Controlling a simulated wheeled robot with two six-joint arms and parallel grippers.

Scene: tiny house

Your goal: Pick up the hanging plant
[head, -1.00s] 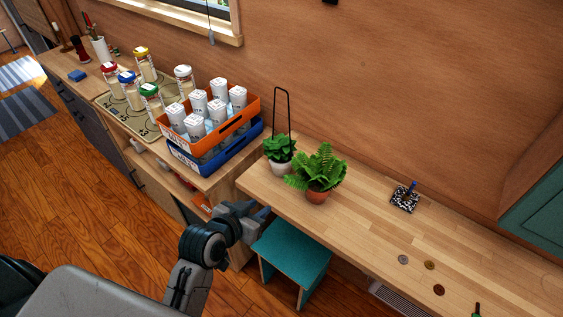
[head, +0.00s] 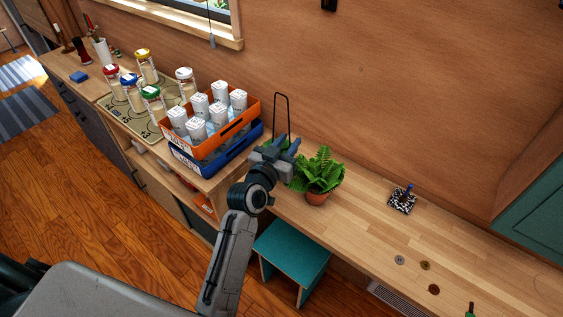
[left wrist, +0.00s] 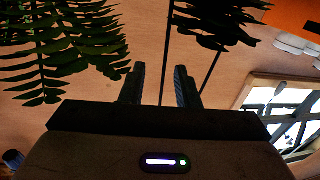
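The hanging plant has a tall black wire hanger (head: 288,112) and stands on the wooden counter against the wall. Its pot and most of its leaves are hidden behind my left gripper (head: 288,148) in the head view. In the left wrist view its dark leaves (left wrist: 215,22) hang at the top, with two thin hanger wires running down. My left gripper's fingers (left wrist: 158,86) are apart. One wire shows between them and the other to the right of the right finger. I cannot tell whether the wires touch the fingers. My right gripper is not in view.
A fern in a terracotta pot (head: 317,197) stands close on the right; its fronds (left wrist: 70,45) fill the wrist view's upper left. A blue crate (head: 238,148) under an orange crate (head: 241,118) with white containers is on the left. A teal stool (head: 293,248) stands below.

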